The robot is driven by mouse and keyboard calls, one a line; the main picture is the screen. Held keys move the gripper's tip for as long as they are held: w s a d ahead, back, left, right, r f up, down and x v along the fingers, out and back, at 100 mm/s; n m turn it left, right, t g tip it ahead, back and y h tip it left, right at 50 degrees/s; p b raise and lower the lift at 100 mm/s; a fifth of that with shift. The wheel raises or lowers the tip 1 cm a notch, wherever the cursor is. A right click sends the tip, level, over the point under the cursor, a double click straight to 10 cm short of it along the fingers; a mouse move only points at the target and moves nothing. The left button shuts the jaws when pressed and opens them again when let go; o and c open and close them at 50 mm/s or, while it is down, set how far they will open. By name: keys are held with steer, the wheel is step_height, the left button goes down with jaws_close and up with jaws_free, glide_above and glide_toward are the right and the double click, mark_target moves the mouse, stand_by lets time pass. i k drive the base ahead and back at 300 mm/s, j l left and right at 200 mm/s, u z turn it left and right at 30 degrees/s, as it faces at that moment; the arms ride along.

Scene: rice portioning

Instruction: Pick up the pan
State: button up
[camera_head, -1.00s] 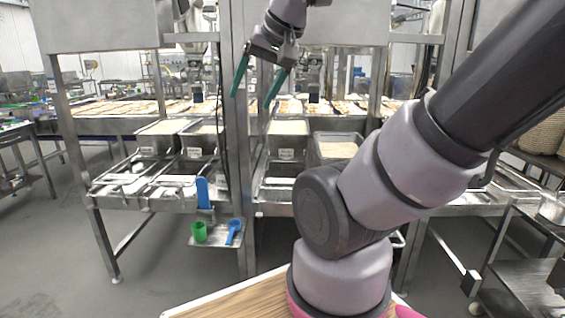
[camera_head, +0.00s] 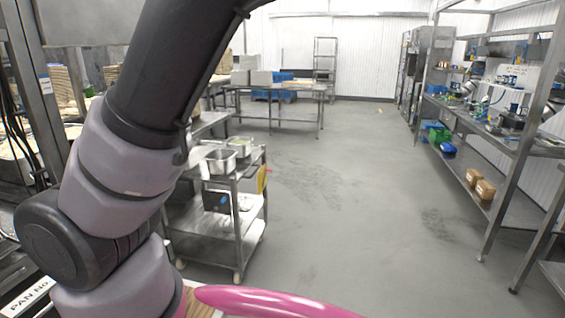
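A steel pan (camera_head: 219,161) stands on the top shelf of a metal cart at centre left. Another steel container (camera_head: 240,146) stands close behind it to the right. I cannot tell which one the task means. My arm fills the left side of the view, but my gripper is outside the picture, so its opening does not show. Part of the cart's left side is hidden behind my arm.
The wheeled cart (camera_head: 225,215) has a dark box (camera_head: 216,199) on a lower shelf. A steel table (camera_head: 285,92) stands behind. A long shelf rack (camera_head: 512,150) lines the right. The grey floor (camera_head: 350,200) between is clear.

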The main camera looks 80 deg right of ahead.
mark_target(221, 161)
steer(key=z, duration=1.95)
steer(key=i+l+z, duration=0.1)
steer(key=i+l+u, duration=0.2)
steer(key=i+l, duration=0.2)
steer(key=i+l+u, duration=0.2)
steer(key=i+l, duration=0.35)
steer(key=i+l+u, duration=0.2)
steer(key=i+l, duration=0.35)
steer(key=i+l+u, duration=0.2)
steer(key=i+l, duration=0.2)
steer(key=l, duration=0.25)
